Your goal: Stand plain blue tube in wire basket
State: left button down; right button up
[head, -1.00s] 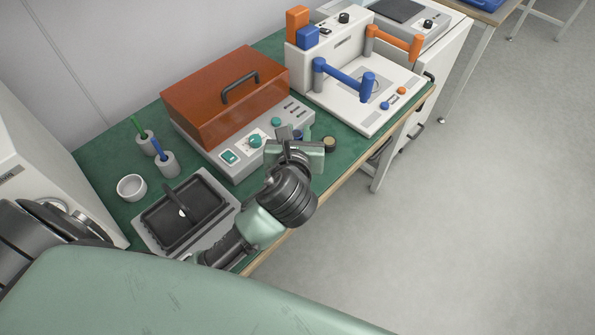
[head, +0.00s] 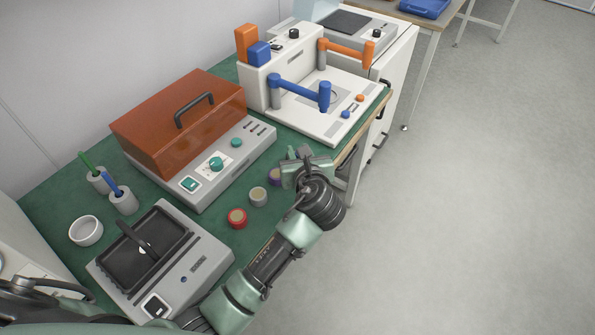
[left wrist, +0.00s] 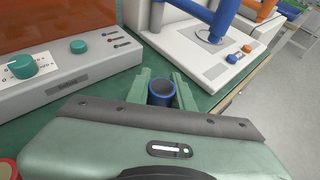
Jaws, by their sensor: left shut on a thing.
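My left gripper (head: 306,165) is over the front edge of the green bench, right of the small round pots. In the left wrist view its two green fingers (left wrist: 162,95) are shut on a short blue tube (left wrist: 161,91), which stands upright with its dark open end up. In the head view the fingers and wrist mostly hide the held tube. I cannot make out a wire basket for certain in either view. My right gripper is not in view.
Red (head: 237,218), pale (head: 258,196) and purple-rimmed (head: 275,177) pots stand near the bench's front edge. Behind them is an orange-lidded box (head: 165,130) on a control base. A white device with blue and orange arms (head: 325,110) stands to the right. A white cup (head: 86,230) is at left.

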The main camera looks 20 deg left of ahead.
pick_arm(q)
notch_tip(320, 180, down, 7)
jog(key=shift+r+b, duration=0.2)
jog(key=shift+b, duration=0.3)
jog(key=c, duration=1.5)
grip_release()
